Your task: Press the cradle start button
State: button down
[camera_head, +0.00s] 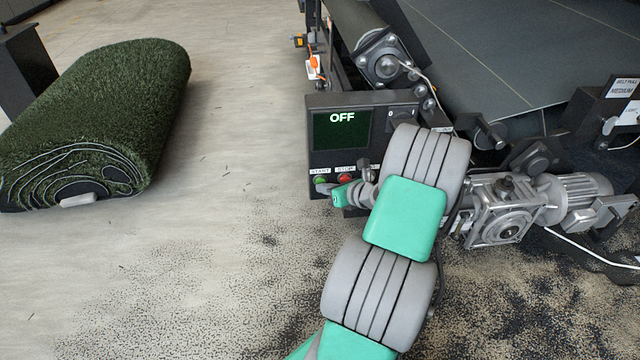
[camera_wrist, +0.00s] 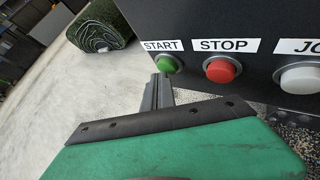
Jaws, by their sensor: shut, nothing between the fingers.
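The black control box (camera_head: 318,106) shows "OFF" on its screen (camera_head: 342,129). Its green start button (camera_head: 320,181) sits at the lower left under a START label, and it also shows in the wrist view (camera_wrist: 166,64). The red stop button (camera_wrist: 220,70) is to its right. My gripper (camera_head: 325,188) is at the box's lower left, with its shut, empty fingers (camera_wrist: 162,78) just below the green button in the wrist view. I cannot tell whether the fingertips touch the button.
A pale grey button (camera_wrist: 301,78) marked "JO…" is right of the red one. A turf roll (camera_head: 110,110) lies on the floor at left. A motor and gearbox (camera_head: 510,210) stand right of my arm. A dark belt (camera_head: 500,50) is behind.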

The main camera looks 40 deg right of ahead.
jog(key=shift+s+a+p, duration=0.45)
jog(key=shift+s+p, duration=0.15)
jog(key=shift+p, duration=0.05)
jog(key=shift+s+a+p, duration=0.55)
jog(key=shift+s+p, duration=0.15)
jog(key=shift+s, duration=0.15)
jog(key=shift+s+a+p, duration=0.55)
jog(key=shift+s+p, duration=0.1)
jog(key=shift+s, duration=0.15)
jog(key=shift+s+a+p, duration=0.55)
jog(key=shift+s+p, duration=0.15)
jog(key=shift+s, duration=0.15)
